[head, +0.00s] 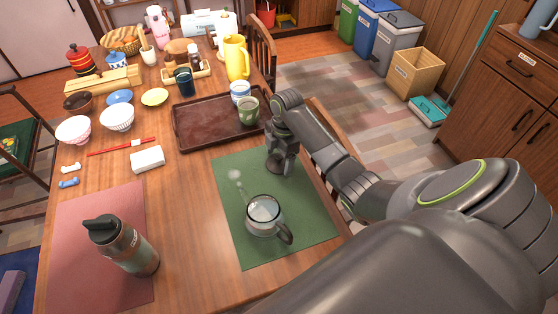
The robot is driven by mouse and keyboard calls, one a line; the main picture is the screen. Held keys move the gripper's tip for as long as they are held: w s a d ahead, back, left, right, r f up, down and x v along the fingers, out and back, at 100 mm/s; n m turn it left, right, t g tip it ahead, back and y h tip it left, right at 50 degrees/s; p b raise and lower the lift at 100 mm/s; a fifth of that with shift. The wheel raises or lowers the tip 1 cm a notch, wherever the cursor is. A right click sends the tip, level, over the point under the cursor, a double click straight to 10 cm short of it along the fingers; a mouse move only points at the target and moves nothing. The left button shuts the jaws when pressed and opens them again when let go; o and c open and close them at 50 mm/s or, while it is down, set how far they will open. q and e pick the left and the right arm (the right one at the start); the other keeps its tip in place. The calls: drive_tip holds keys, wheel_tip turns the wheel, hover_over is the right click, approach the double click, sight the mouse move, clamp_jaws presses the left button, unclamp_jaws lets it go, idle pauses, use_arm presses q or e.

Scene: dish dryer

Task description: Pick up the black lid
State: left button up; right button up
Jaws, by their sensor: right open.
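A small dark round thing, which looks like the black lid (276,166), lies on the green mat (312,222) near its back edge. My right gripper (279,164) is right above it, pointing down with its fingers apart around it. The fingers partly hide it, and I cannot tell whether they touch it. A glass mug (263,211) stands on the same mat, nearer to me. A bottle with a black top (122,247) stands on the pink mat (85,270). My left gripper is not in view.
A dark brown tray (196,134) with a green cup (249,109) and a striped cup (240,92) is just behind the gripper. A small white thing (238,184) is beside the mug. Several bowls and a yellow pitcher (236,58) are farther back. Bare wood separates the mats.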

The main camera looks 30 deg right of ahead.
drive_tip(key=shift+s, duration=0.1)
drive_tip(key=c, duration=1.3)
drive_tip(key=shift+s+f, duration=0.1)
clamp_jaws()
